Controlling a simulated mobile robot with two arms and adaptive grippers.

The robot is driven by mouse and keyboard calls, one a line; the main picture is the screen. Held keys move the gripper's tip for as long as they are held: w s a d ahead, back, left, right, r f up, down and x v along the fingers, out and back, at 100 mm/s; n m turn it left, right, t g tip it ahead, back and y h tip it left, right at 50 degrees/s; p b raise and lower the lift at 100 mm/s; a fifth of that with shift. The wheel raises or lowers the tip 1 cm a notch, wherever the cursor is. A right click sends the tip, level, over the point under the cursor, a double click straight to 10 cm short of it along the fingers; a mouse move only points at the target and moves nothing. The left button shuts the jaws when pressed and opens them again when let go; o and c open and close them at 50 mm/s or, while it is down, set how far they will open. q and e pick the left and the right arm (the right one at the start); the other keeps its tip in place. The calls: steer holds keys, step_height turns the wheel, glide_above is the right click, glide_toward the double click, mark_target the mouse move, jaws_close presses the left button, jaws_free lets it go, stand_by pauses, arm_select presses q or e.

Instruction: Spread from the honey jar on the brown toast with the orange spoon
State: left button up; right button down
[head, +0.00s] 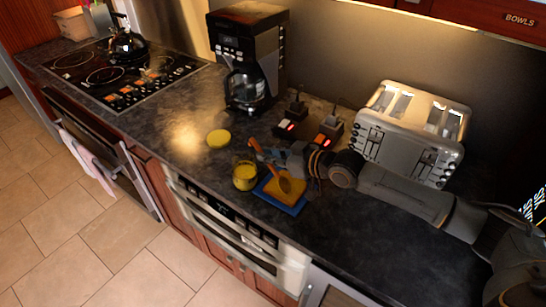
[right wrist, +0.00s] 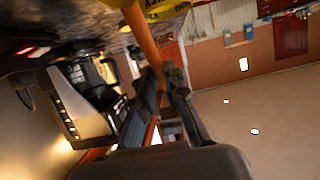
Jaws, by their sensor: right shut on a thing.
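The honey jar (head: 244,176), with yellow contents, stands open near the counter's front edge. Its round yellow lid (head: 218,138) lies behind it to the left. The brown toast (head: 267,191) lies on a blue square plate (head: 291,208) just right of the jar. My right gripper (head: 272,155) is shut on the orange spoon (head: 257,148), whose bowl is over the toast; I cannot tell whether it touches. In the right wrist view the spoon's handle (right wrist: 144,38) runs up from between the fingers, and the yellow jar (right wrist: 165,9) shows at the top edge. My left gripper is not in view.
A coffee maker (head: 245,55) stands behind the lid, and a silver toaster (head: 409,135) stands at the right behind my right arm. Dark devices with red lights (head: 327,134) sit between them. A stove with a kettle (head: 127,45) is at the far left. The counter's right front is clear.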

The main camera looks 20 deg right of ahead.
mark_target(262, 151)
steer(key=shift+w+a, duration=0.35)
steer(key=shift+w, duration=0.1)
steer(key=shift+w+a, duration=0.1)
steer(key=shift+r+b+x, duration=0.25)
steer(key=shift+b+x, duration=0.3)
steer(key=shift+x, duration=0.6)
steer(key=shift+w, duration=0.1)
steer(key=shift+s+d+f+p, duration=0.1)
steer(key=shift+s+d+p, duration=0.1)
steer(key=shift+s+d, duration=0.3)
steer(key=shift+s+d+p, duration=0.2)
steer(key=shift+s+d, duration=0.1)
steer(key=shift+s, duration=0.35)
steer(key=shift+d, duration=0.1)
steer(key=shift+s+d+f+p, duration=0.1)
steer(key=shift+s+d+p, duration=0.2)
steer(key=shift+s+d, duration=0.6)
steer(key=shift+a, duration=0.25)
